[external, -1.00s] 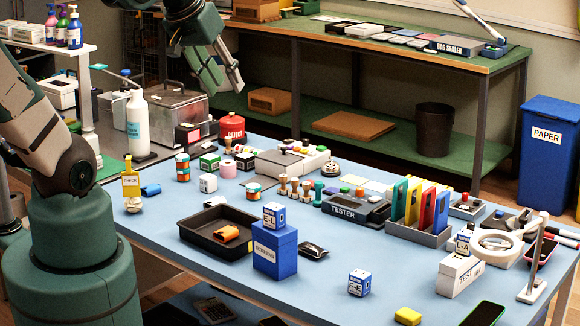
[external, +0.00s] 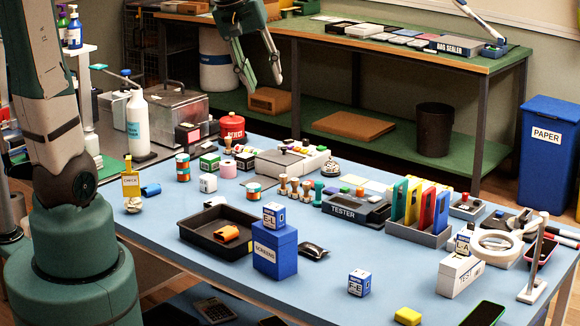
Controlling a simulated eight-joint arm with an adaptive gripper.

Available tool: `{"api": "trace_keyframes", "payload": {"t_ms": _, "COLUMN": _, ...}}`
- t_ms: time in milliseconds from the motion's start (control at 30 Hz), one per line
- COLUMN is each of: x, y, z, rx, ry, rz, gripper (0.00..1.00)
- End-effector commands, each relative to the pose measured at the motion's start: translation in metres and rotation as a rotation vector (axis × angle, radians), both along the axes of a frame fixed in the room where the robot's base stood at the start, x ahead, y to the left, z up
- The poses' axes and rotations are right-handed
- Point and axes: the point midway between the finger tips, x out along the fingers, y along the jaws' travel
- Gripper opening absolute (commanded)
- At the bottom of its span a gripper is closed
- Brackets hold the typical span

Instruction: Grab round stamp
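Several small handled stamps stand upright in a short row on the blue table, left of the tester. They include wooden-handled stamps (external: 295,188) and a teal-handled one (external: 318,193). Another wooden-handled stamp (external: 228,146) stands by the red reject container. I cannot tell from this view which of them is the round stamp. My gripper (external: 264,83) is open and empty, with its two fingers apart and pointing down.
The grey tester (external: 350,211) and a rack of coloured phones (external: 420,234) stand right of the stamp row. A black tray (external: 196,238) and blue screening box (external: 275,254) are in front. A white-grey unit (external: 283,168) and bell (external: 331,168) stand behind. Clear tabletop lies front-centre.

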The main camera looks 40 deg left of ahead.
Motion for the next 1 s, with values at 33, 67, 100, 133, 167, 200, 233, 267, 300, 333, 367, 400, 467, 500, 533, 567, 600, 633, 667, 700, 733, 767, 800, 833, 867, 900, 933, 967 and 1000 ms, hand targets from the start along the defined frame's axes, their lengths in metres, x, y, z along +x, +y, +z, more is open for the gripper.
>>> {"api": "trace_keyframes", "payload": {"t_ms": 33, "x": 0.009, "y": 0.001, "z": -0.004, "rx": -0.011, "ry": 0.011, "rz": 0.016, "gripper": 0.33}}
{"api": "trace_keyframes", "payload": {"t_ms": 67, "x": 0.014, "y": 0.002, "z": -0.006, "rx": -0.017, "ry": 0.018, "rz": 0.027, "gripper": 0.33}}
{"api": "trace_keyframes", "payload": {"t_ms": 100, "x": 0.019, "y": 0.002, "z": -0.009, "rx": -0.028, "ry": 0.027, "rz": 0.041, "gripper": 0.33}}
{"api": "trace_keyframes", "payload": {"t_ms": 133, "x": 0.024, "y": 0.002, "z": -0.011, "rx": -0.035, "ry": 0.035, "rz": 0.051, "gripper": 0.33}}
{"api": "trace_keyframes", "payload": {"t_ms": 167, "x": 0.028, "y": 0.003, "z": -0.013, "rx": -0.042, "ry": 0.042, "rz": 0.062, "gripper": 0.33}}
{"api": "trace_keyframes", "payload": {"t_ms": 200, "x": 0.034, "y": 0.004, "z": -0.015, "rx": -0.05, "ry": 0.051, "rz": 0.075, "gripper": 0.33}}
{"api": "trace_keyframes", "payload": {"t_ms": 233, "x": 0.039, "y": 0.004, "z": -0.018, "rx": -0.057, "ry": 0.058, "rz": 0.086, "gripper": 0.33}}
{"api": "trace_keyframes", "payload": {"t_ms": 267, "x": 0.043, "y": 0.005, "z": -0.02, "rx": -0.064, "ry": 0.066, "rz": 0.096, "gripper": 0.33}}
{"api": "trace_keyframes", "payload": {"t_ms": 300, "x": 0.049, "y": 0.006, "z": -0.023, "rx": -0.071, "ry": 0.077, "rz": 0.11, "gripper": 0.33}}
{"api": "trace_keyframes", "payload": {"t_ms": 333, "x": 0.053, "y": 0.007, "z": -0.026, "rx": -0.078, "ry": 0.084, "rz": 0.121, "gripper": 0.33}}
{"api": "trace_keyframes", "payload": {"t_ms": 367, "x": 0.058, "y": 0.007, "z": -0.028, "rx": -0.084, "ry": 0.09, "rz": 0.131, "gripper": 0.33}}
{"api": "trace_keyframes", "payload": {"t_ms": 400, "x": 0.063, "y": 0.008, "z": -0.032, "rx": -0.093, "ry": 0.099, "rz": 0.145, "gripper": 0.33}}
{"api": "trace_keyframes", "payload": {"t_ms": 467, "x": 0.072, "y": 0.009, "z": -0.037, "rx": -0.106, "ry": 0.115, "rz": 0.166, "gripper": 0.33}}
{"api": "trace_keyframes", "payload": {"t_ms": 500, "x": 0.078, "y": 0.01, "z": -0.041, "rx": -0.115, "ry": 0.124, "rz": 0.18, "gripper": 0.33}}
{"api": "trace_keyframes", "payload": {"t_ms": 533, "x": 0.083, "y": 0.011, "z": -0.044, "rx": -0.12, "ry": 0.132, "rz": 0.19, "gripper": 0.33}}
{"api": "trace_keyframes", "payload": {"t_ms": 567, "x": 0.087, "y": 0.011, "z": -0.047, "rx": -0.126, "ry": 0.14, "rz": 0.2, "gripper": 0.33}}
{"api": "trace_keyframes", "payload": {"t_ms": 600, "x": 0.092, "y": 0.012, "z": -0.051, "rx": -0.135, "ry": 0.15, "rz": 0.214, "gripper": 0.33}}
{"api": "trace_keyframes", "payload": {"t_ms": 633, "x": 0.096, "y": 0.013, "z": -0.054, "rx": -0.14, "ry": 0.157, "rz": 0.224, "gripper": 0.33}}
{"api": "trace_keyframes", "payload": {"t_ms": 667, "x": 0.101, "y": 0.014, "z": -0.057, "rx": -0.146, "ry": 0.164, "rz": 0.234, "gripper": 0.33}}
{"api": "trace_keyframes", "payload": {"t_ms": 700, "x": 0.107, "y": 0.015, "z": -0.062, "rx": -0.154, "ry": 0.174, "rz": 0.249, "gripper": 0.33}}
{"api": "trace_keyframes", "payload": {"t_ms": 733, "x": 0.111, "y": 0.015, "z": -0.065, "rx": -0.161, "ry": 0.182, "rz": 0.259, "gripper": 0.33}}
{"api": "trace_keyframes", "payload": {"t_ms": 767, "x": 0.115, "y": 0.016, "z": -0.068, "rx": -0.166, "ry": 0.19, "rz": 0.268, "gripper": 0.33}}
{"api": "trace_keyframes", "payload": {"t_ms": 800, "x": 0.121, "y": 0.017, "z": -0.073, "rx": -0.175, "ry": 0.2, "rz": 0.283, "gripper": 0.33}}
{"api": "trace_keyframes", "payload": {"t_ms": 833, "x": 0.125, "y": 0.018, "z": -0.077, "rx": -0.18, "ry": 0.207, "rz": 0.293, "gripper": 0.33}}
{"api": "trace_keyframes", "payload": {"t_ms": 867, "x": 0.129, "y": 0.019, "z": -0.08, "rx": -0.184, "ry": 0.215, "rz": 0.303, "gripper": 0.33}}
{"api": "trace_keyframes", "payload": {"t_ms": 900, "x": 0.134, "y": 0.02, "z": -0.086, "rx": -0.192, "ry": 0.226, "rz": 0.317, "gripper": 0.33}}
{"api": "trace_keyframes", "payload": {"t_ms": 933, "x": 0.138, "y": 0.021, "z": -0.089, "rx": -0.198, "ry": 0.233, "rz": 0.327, "gripper": 0.33}}
{"api": "trace_keyframes", "payload": {"t_ms": 967, "x": 0.142, "y": 0.023, "z": -0.093, "rx": -0.203, "ry": 0.24, "rz": 0.338, "gripper": 0.33}}
{"api": "trace_keyframes", "payload": {"t_ms": 1000, "x": 0.148, "y": 0.024, "z": -0.098, "rx": -0.211, "ry": 0.251, "rz": 0.351, "gripper": 0.33}}
